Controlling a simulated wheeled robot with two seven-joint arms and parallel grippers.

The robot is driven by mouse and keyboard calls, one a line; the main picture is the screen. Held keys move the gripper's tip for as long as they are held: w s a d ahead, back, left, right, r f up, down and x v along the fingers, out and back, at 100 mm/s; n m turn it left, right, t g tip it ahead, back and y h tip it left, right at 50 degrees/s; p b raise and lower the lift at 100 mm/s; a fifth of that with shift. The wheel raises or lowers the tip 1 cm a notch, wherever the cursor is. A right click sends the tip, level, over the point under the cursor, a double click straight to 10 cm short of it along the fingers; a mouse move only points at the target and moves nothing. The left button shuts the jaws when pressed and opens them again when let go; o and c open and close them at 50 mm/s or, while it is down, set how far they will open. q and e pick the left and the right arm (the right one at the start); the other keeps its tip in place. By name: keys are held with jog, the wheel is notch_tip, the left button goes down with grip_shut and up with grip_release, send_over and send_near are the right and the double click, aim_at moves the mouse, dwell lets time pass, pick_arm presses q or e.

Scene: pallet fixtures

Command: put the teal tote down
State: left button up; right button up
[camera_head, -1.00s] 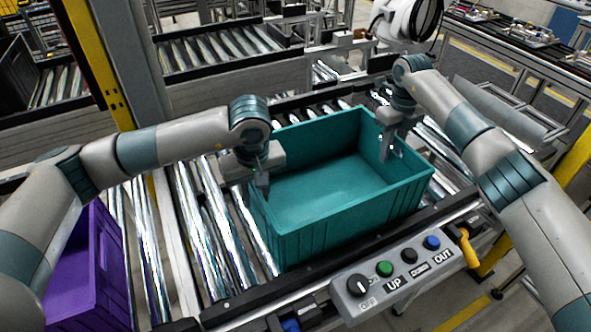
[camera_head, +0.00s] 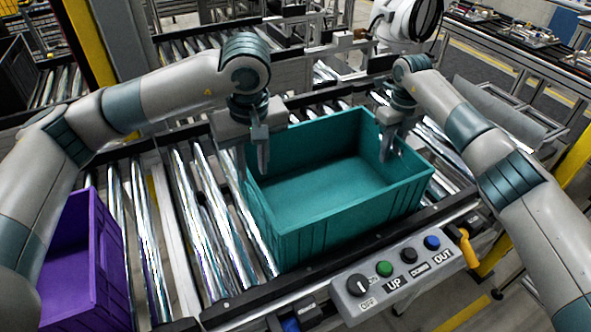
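The teal tote (camera_head: 345,222) sits upright and empty on the roller conveyor, behind the control panel. My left gripper (camera_head: 254,165) is at the tote's left wall with its two fingers apart and a gap between them. It hides part of the left rim and the back left corner. My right gripper (camera_head: 391,150) is at the tote's right wall, near the back right corner, with one finger showing inside the tote. Its other finger is partly hidden, so I cannot tell whether it grips the wall.
A purple tote (camera_head: 84,262) stands at the left, partly behind my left arm. A control panel (camera_head: 397,272) with a knob and buttons is in front of the teal tote. Bare rollers (camera_head: 205,235) lie left of it. A yellow post (camera_head: 95,45) rises at the back left.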

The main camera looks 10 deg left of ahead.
jog(key=shift+r, duration=0.15)
notch_tip(320, 180, up, 12)
jog(key=shift+f, duration=0.15)
dwell(0.6)
dwell(0.4)
